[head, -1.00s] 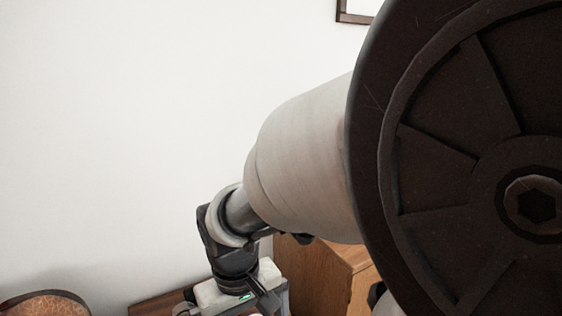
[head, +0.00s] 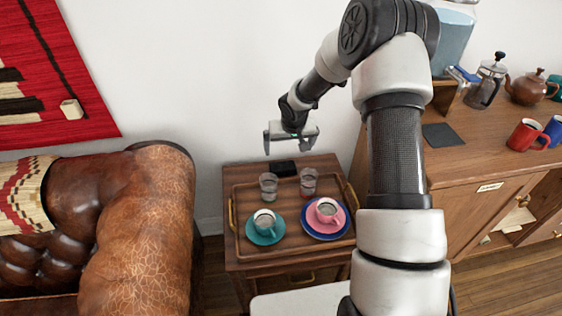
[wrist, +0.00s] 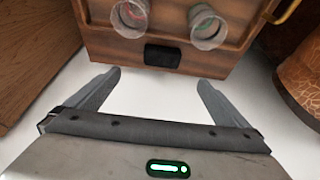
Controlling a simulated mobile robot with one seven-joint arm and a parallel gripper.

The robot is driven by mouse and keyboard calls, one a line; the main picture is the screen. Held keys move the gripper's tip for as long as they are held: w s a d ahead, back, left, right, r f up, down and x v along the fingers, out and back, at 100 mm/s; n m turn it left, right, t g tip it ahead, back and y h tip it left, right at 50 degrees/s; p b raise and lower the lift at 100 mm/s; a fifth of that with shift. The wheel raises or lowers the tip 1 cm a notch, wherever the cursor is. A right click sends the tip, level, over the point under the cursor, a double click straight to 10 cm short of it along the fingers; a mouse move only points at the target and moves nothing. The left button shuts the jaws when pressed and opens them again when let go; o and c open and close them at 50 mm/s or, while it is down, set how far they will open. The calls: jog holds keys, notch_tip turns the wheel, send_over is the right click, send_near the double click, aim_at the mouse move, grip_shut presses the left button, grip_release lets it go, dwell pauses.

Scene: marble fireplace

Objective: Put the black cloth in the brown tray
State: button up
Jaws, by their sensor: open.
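The black cloth (head: 284,168) is a small dark rectangle at the back edge of the wooden side table, just outside the tray. In the wrist view the cloth (wrist: 163,56) lies between and slightly beyond my fingertips, apart from them. The brown tray (head: 289,202) has raised sides and brass handles and sits on the side table; its back part also shows in the wrist view (wrist: 165,22). My gripper (head: 287,149) is open and empty, above the back of the table near the wall. It also shows in the wrist view (wrist: 160,78).
In the tray are two clear glasses (head: 309,182), a teal cup and saucer (head: 265,228), and a pink cup (head: 327,211) with saucers. A brown leather sofa (head: 140,240) stands left. A wooden cabinet (head: 470,160) stands right, bearing a dark square (head: 442,134) and mugs.

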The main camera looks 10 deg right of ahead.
jog(key=b, duration=0.3)
send_over(283, 167)
jog(key=s, duration=0.3)
jog(key=f, duration=1.1)
jog(key=shift+w+d+f, duration=0.15)
jog(key=shift+d+f, duration=0.05)
jog(key=shift+w+b+x, duration=0.15)
jog(key=shift+b+x, duration=0.15)
jog(key=shift+x, duration=1.15)
jog(key=shift+w+b+x, duration=0.1)
jog(key=shift+b+x, duration=0.15)
jog(key=shift+x, duration=1.25)
jog(key=shift+a+r, duration=0.1)
jog(key=shift+a, duration=0.05)
jog(key=shift+c, duration=0.3)
